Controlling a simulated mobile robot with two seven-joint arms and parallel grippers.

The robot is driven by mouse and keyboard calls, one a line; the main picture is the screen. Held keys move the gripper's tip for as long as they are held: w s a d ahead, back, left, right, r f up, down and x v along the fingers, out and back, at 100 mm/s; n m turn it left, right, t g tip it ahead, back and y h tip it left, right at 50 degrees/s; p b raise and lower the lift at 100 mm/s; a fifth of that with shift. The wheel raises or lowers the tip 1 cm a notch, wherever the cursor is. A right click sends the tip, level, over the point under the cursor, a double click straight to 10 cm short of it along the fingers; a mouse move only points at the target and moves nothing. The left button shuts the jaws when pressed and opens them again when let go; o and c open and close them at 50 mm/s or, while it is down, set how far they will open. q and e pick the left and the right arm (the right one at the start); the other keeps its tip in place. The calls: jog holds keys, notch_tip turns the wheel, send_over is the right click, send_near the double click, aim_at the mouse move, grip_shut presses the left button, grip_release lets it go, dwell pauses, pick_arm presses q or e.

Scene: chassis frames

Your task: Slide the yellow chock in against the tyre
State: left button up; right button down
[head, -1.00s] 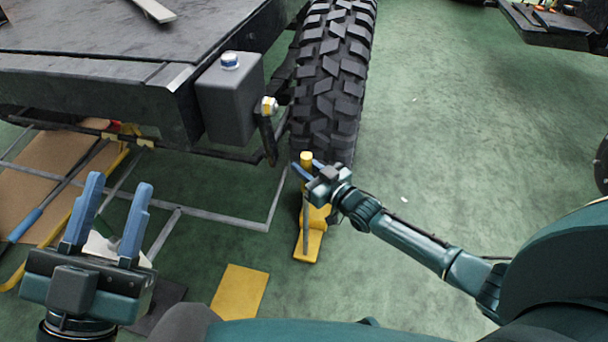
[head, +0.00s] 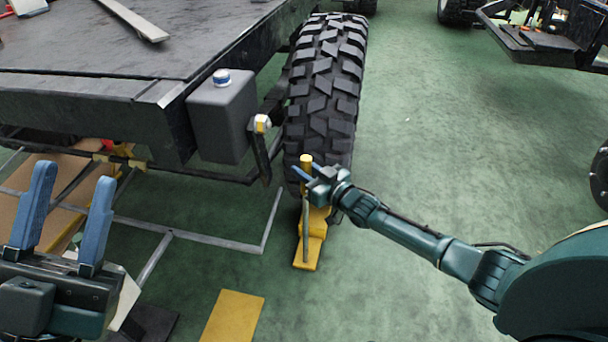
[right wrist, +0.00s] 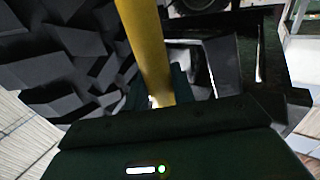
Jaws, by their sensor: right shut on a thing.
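The yellow chock (head: 309,246) lies on the green floor at the near foot of the big black tyre (head: 325,90). Its sloped end points toward me, and its upright yellow post (head: 306,160) rises in front of the tread. My right gripper (head: 309,173) is shut on this post. In the right wrist view the post (right wrist: 147,45) runs up from the jaws, with tyre tread (right wrist: 65,60) close on the left. The arm hides part of the chock, and I cannot tell whether it touches the tyre. My left gripper (head: 72,178) is open and empty at lower left.
The dark vehicle deck (head: 130,60) with a grey tank (head: 222,118) overhangs left of the tyre. A grey floor frame (head: 200,238) lies below it. A flat yellow piece (head: 232,316) lies nearer me.

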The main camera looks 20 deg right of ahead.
jog(key=shift+w+d, duration=0.65)
jog(key=shift+w, duration=0.2)
jog(key=shift+w+d, duration=0.6)
jog(key=shift+w, duration=0.25)
jog(key=c, duration=1.1)
grip_release()
